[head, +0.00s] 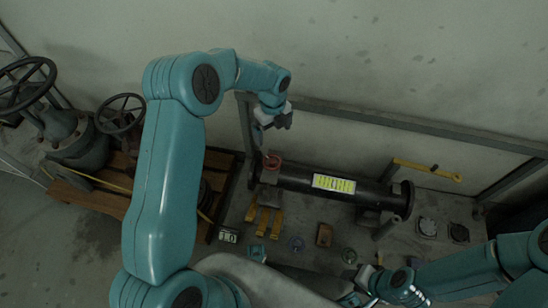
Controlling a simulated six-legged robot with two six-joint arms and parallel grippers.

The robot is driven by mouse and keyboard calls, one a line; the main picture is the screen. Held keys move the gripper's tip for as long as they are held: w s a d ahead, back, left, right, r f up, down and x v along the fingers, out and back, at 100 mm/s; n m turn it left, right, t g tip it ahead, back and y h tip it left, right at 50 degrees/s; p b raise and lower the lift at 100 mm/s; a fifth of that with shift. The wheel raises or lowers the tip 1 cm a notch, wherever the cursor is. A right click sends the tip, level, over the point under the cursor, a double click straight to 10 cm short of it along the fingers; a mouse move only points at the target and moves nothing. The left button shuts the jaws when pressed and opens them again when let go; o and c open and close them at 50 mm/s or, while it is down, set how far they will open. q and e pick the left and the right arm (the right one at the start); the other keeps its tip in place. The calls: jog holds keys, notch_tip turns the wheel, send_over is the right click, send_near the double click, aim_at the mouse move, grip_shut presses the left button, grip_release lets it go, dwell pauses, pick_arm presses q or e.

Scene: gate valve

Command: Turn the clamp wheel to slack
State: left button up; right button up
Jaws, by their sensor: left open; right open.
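A small reddish round part (272,162), which looks like the clamp wheel, sits at the left end of the black pipe (293,178). My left gripper (268,124) is open above this wheel, with a gap between them; it appears empty. My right gripper (364,280) is open low in the view, near the front of the bench and well away from the wheel. Its fingers are small and dark, so their exact outline is hard to tell. The clamp body below the wheel is only partly visible.
The pipe has a yellow label (334,184) and a flange at its right end. Yellow blocks (264,218) and several small parts lie on the grey bench (300,212). A grey rail (400,126) runs behind. A valve with a handwheel (28,84) stands on a wooden pallet (92,197) at left.

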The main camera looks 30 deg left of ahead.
aim_at(272, 162)
pick_arm(q)
notch_tip(272, 162, down, 16)
jog(key=b, duration=0.4)
jog(key=shift+s+f, duration=0.1)
jog(key=shift+s, duration=0.05)
jog(key=c, duration=1.1)
